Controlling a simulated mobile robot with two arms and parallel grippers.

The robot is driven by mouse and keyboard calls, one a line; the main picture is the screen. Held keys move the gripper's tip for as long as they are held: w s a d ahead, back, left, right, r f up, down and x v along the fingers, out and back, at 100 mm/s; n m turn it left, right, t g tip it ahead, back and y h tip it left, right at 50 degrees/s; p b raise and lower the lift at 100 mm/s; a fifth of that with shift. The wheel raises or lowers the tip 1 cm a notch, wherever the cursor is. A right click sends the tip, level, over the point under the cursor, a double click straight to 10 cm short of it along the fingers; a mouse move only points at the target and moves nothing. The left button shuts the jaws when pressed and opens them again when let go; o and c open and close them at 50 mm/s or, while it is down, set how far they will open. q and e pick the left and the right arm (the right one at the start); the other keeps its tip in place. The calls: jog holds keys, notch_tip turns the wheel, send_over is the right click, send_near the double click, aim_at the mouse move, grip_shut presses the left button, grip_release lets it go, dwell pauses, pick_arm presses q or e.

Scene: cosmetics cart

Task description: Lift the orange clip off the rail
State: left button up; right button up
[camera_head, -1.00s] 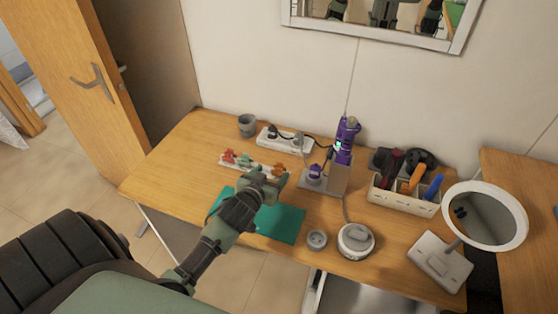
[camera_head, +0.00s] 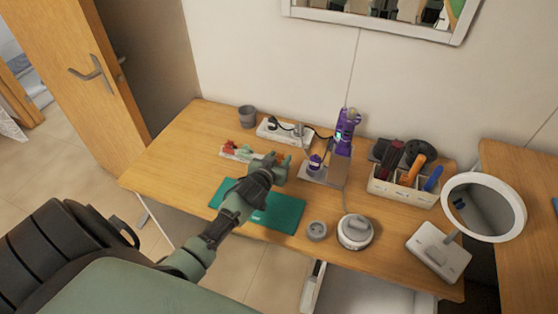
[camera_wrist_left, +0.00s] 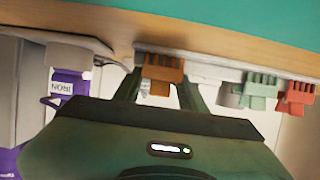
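The white rail (camera_head: 228,154) lies on the wooden table, behind the teal mat (camera_head: 290,212). In the left wrist view, the orange clip (camera_wrist_left: 162,72) sits on the rail (camera_wrist_left: 220,71), between my left gripper's two fingers (camera_wrist_left: 159,93). The fingers are open, one on each side of the clip, and look apart from it. In the head view my left gripper (camera_head: 272,168) is over the rail's right end and hides the orange clip. A green clip (camera_wrist_left: 262,88) and a red clip (camera_wrist_left: 297,98) are farther along the rail. My right gripper is not in view.
A power strip (camera_head: 285,132) and a grey cup (camera_head: 247,117) are behind the rail. An organizer (camera_head: 402,190) and round mirror (camera_head: 484,211) stand farther right. The table's left is clear.

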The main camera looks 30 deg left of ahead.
pick_arm(q)
grip_shut()
